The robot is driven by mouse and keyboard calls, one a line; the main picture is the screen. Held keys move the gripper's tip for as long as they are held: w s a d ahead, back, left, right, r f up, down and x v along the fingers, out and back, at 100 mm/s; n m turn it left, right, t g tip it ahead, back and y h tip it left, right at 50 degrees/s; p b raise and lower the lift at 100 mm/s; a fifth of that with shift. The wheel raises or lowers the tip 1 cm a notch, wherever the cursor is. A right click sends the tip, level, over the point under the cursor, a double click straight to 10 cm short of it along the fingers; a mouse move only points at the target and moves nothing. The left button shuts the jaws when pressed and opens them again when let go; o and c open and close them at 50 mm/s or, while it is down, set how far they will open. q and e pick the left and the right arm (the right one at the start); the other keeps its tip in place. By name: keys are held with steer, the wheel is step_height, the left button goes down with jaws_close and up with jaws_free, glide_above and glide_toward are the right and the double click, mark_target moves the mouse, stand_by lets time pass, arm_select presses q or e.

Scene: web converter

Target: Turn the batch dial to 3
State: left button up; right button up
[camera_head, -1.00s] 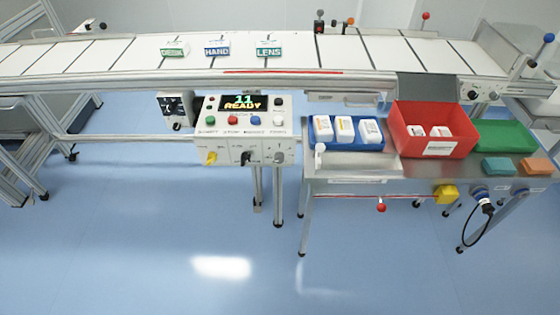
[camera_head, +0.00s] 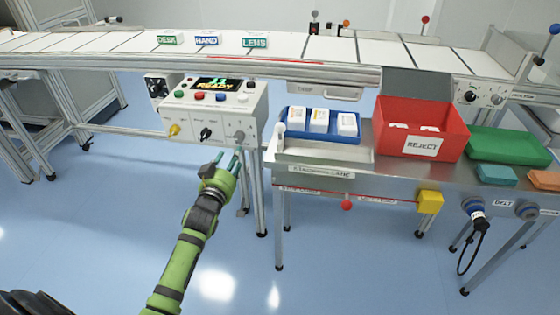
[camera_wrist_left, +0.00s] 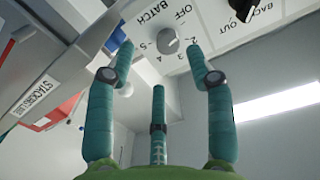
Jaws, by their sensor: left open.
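The batch dial (camera_head: 239,137) is a grey knob at the lower right of the front of the white control box (camera_head: 215,112). In the left wrist view the dial (camera_wrist_left: 167,42) sits beside the word BATCH, with OFF and several numbers around it. I cannot tell which mark it points to. My left gripper (camera_head: 226,162) is open and empty, just below and in front of the dial. In the left wrist view two teal fingertips of the left gripper (camera_wrist_left: 160,52) stand on either side of the dial, apparently short of touching it. My right gripper is out of view.
A yellow knob (camera_head: 174,130) and a black knob (camera_head: 206,134) are left of the dial. The steel table (camera_head: 365,165) to the right holds a blue tray (camera_head: 289,117) and a red REJECT bin (camera_head: 450,142). The floor in front is clear.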

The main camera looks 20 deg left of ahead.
mark_target(238, 139)
arm_select(q)
steer(key=x, duration=0.2)
steer(key=r+x, duration=0.1)
steer(key=x, duration=0.2)
steer(key=b+x, duration=0.1)
steer(key=x, duration=0.1)
steer(key=shift+w+a+r, duration=0.15)
steer(key=shift+a, duration=0.1)
jaws_close()
